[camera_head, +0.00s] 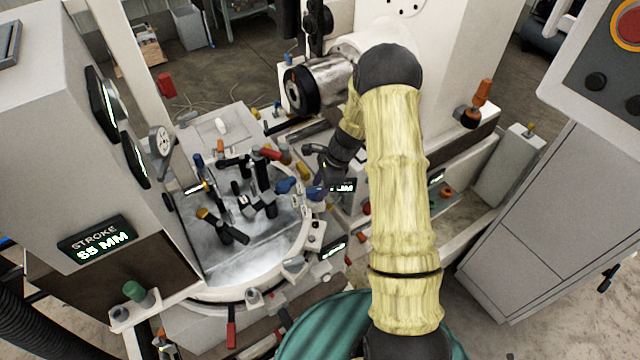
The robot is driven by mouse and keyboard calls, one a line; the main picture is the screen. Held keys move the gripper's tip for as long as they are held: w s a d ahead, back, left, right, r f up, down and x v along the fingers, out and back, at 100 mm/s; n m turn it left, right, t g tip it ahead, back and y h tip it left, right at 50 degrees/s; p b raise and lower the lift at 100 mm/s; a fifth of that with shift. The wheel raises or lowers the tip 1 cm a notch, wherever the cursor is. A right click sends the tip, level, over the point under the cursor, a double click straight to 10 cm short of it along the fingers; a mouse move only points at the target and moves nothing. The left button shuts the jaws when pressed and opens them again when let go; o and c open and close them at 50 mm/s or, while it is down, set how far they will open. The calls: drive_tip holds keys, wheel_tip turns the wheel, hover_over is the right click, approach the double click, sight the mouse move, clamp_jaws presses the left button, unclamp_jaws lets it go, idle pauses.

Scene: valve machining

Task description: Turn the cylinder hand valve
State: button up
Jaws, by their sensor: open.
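My arm in its yellow sleeve rises from the lower right, bends at the top, and comes down to my dark gripper (318,170) at the right side of the round worktable (240,268). The gripper is open, and its fingers are small and partly lost against dark parts behind. A blue handle-like part (286,186) lies just left of and below the gripper. I cannot tell whether they touch. Several small levers and knobs crowd this area, and I cannot tell for sure which is the cylinder hand valve.
Black clamps and posts (262,205) crowd the worktable. A grey press housing with a "STROKE 55 MM" display (97,238) stands left. A metal spindle (318,84) is behind the gripper. A grey cabinet (535,215) stands right. Red-handled levers (231,325) stick out in front.

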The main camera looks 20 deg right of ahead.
drive_tip(key=shift+f, duration=0.15)
clamp_jaws()
